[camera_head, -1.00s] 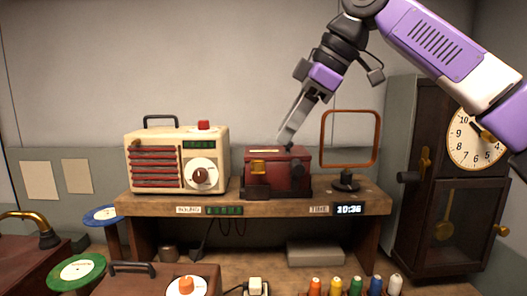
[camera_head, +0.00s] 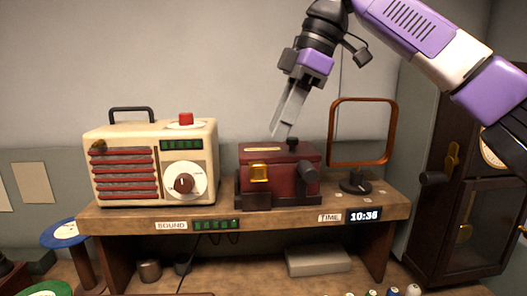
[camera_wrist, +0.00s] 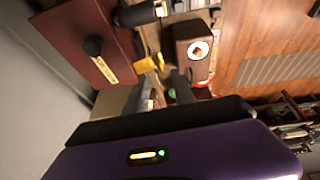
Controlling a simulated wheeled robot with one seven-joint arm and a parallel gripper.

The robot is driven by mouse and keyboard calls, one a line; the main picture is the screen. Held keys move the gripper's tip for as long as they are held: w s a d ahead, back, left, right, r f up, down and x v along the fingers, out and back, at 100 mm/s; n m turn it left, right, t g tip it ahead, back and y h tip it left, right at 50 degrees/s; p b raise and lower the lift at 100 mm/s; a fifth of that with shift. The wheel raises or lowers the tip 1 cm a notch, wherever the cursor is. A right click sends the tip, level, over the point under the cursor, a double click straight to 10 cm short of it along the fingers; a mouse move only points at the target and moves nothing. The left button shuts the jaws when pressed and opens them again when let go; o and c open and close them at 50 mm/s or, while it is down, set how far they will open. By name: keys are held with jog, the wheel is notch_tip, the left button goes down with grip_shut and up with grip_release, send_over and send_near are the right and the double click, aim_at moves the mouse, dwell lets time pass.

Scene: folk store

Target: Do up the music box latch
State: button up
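The music box (camera_head: 290,180) is a dark red box on the wooden shelf, its lid down. Its gold latch (camera_head: 260,173) is on the front at the left; a dark crank (camera_head: 308,174) is at the right. In the wrist view the red lid (camera_wrist: 60,30) is at upper left, and the latch (camera_wrist: 148,64) lies just beyond my fingertips. My gripper (camera_head: 279,134) points down above the lid, its tips apparently clear of it. In the wrist view my gripper (camera_wrist: 164,85) shows two separated fingers with nothing between them. Whether the latch is fastened is unclear.
A cream radio (camera_head: 152,165) stands left of the box, and a brown-framed stand (camera_head: 359,186) stands close on its right. The shelf (camera_head: 290,212) carries a time display (camera_head: 364,216). A tall clock (camera_head: 470,200) stands at right.

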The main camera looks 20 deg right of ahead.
aim_at(267, 168)
jog(key=x, duration=0.6)
jog(key=shift+w+a+f, duration=0.1)
jog(key=shift+a+f, duration=0.05)
jog(key=shift+f, duration=0.1)
grip_shut()
